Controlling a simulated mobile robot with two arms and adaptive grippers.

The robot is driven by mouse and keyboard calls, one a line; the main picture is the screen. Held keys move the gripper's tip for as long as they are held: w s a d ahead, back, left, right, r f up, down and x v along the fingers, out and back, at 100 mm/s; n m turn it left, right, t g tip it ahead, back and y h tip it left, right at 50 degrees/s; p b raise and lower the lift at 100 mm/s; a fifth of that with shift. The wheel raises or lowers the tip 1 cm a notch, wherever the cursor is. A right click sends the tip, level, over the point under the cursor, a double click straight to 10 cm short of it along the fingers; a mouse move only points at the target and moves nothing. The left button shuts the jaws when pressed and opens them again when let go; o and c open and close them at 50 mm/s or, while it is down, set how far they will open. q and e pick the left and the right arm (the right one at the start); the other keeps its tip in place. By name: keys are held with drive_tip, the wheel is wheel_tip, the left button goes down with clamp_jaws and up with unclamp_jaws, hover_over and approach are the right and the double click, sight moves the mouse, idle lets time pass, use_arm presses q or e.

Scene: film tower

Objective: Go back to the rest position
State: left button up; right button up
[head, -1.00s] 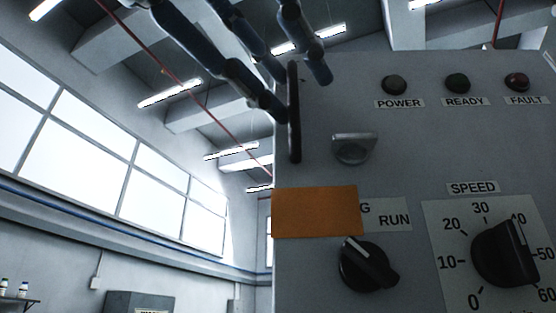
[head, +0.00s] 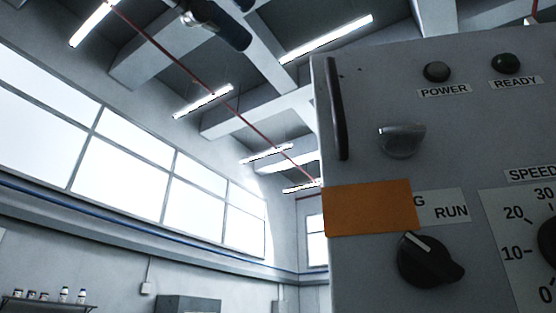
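A dark jointed part of my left gripper (head: 216,22) shows at the top edge, cut off by the frame. It is apart from the panel, with ceiling behind it. Whether it is open or shut cannot be seen, and nothing is seen held in it. My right gripper is not in view. The grey control panel (head: 385,80) fills the right side, with a dark vertical handle (head: 336,108) at its left edge. A grey latch-like knob (head: 402,140) sits right of the handle.
The panel carries a black selector knob (head: 430,260) beside the RUN label, an orange plate (head: 368,208) covering part of that label, a POWER lamp (head: 437,72) and a READY lamp (head: 506,63). Windows (head: 130,160) line the left wall. A shelf with small bottles (head: 48,302) is at lower left.

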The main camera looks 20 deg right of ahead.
use_arm(q)
drive_tip(key=shift+s+a, duration=0.25)
drive_tip(key=shift+a, duration=0.3)
